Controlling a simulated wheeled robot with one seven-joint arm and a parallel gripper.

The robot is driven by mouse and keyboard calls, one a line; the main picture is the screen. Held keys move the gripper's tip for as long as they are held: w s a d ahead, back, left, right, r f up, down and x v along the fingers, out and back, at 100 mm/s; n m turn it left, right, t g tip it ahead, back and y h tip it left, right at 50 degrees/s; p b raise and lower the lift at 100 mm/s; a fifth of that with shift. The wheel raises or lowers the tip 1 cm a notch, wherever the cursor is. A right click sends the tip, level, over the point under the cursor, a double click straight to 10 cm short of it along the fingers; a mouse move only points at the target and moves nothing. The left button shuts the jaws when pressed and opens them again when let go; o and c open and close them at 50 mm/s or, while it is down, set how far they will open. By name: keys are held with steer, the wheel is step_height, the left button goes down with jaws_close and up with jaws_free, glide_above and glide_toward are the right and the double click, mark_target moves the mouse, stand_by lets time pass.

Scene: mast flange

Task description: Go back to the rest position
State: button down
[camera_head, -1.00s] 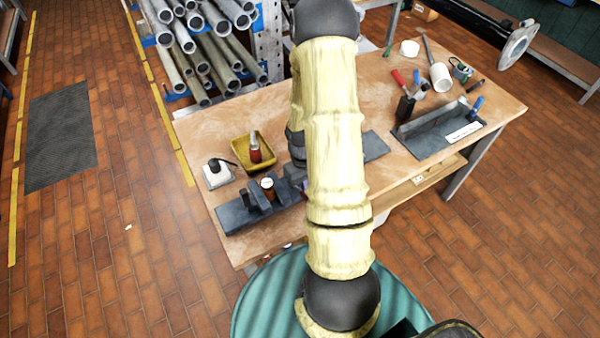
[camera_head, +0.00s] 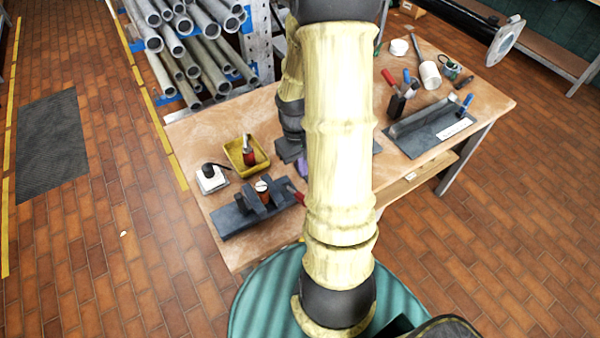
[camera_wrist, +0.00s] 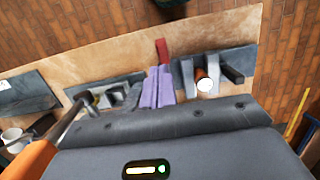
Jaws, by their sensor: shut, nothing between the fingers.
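My gripper (camera_head: 302,167) is mostly behind my pale, bark-like arm in the head view. Its purple fingers show just left of the arm, over the wooden bench (camera_head: 235,122). In the wrist view my gripper (camera_wrist: 158,74) shows its two purple fingers side by side, shut and empty. A red-ended thing (camera_wrist: 162,48) shows just past the fingertips. Contact between it and the fingers cannot be told.
On the bench are a dark fixture (camera_head: 237,217) with an orange, white-topped cylinder (camera_head: 262,188), a yellow tray (camera_head: 235,158), a white-based device (camera_head: 211,181) and a grey tray (camera_head: 430,139). A pipe rack (camera_head: 190,60) stands behind. Brick floor left is open.

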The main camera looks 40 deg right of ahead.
steer(key=shift+s+r, duration=0.2)
steer(key=shift+r, duration=0.6)
steer(key=a+r+t+b, duration=0.1)
steer(key=a+r+t, duration=0.1)
steer(key=a, duration=0.5)
steer(key=s+a+r+t+b, duration=0.1)
steer(key=a+r+t, duration=0.1)
steer(key=a, duration=0.6)
steer(key=shift+s+a+r+n+t, duration=0.25)
steer(key=shift+a+r+n+t, duration=0.05)
steer(key=shift+r, duration=0.55)
